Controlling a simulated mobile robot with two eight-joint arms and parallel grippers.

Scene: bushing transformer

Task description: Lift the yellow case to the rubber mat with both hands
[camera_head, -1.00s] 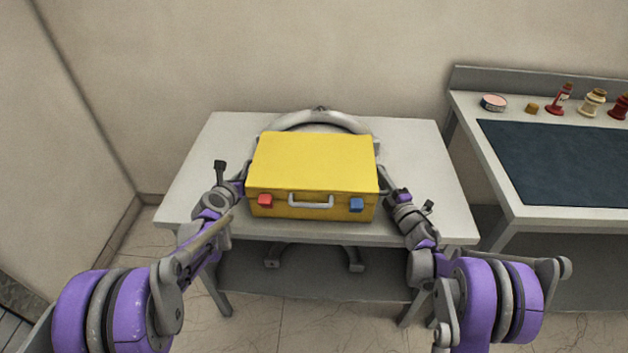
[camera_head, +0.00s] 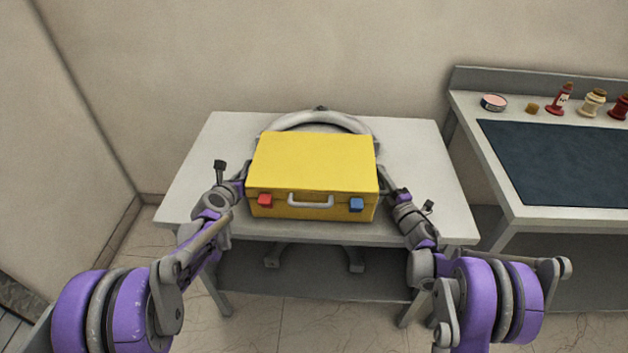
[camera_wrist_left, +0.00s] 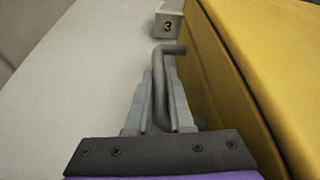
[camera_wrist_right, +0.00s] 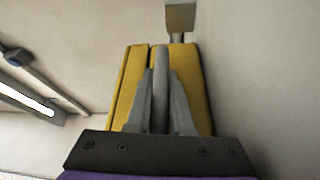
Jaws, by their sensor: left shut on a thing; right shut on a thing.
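The yellow case (camera_head: 313,163) has a grey front handle, a red latch and a blue latch. It is at the front middle of the white table (camera_head: 200,180). My left gripper (camera_head: 243,178) is at its left side; in the left wrist view the jaws (camera_wrist_left: 161,95) are shut on a grey side handle (camera_wrist_left: 172,49). My right gripper (camera_head: 384,180) is at its right side; in the right wrist view the jaws (camera_wrist_right: 161,90) are shut on the other side handle (camera_wrist_right: 161,62). The dark blue rubber mat (camera_head: 560,160) lies on the bench at the right.
A grey ring-shaped thing (camera_head: 320,120) stands behind the case. The mat is bare. A gap separates table and bench.

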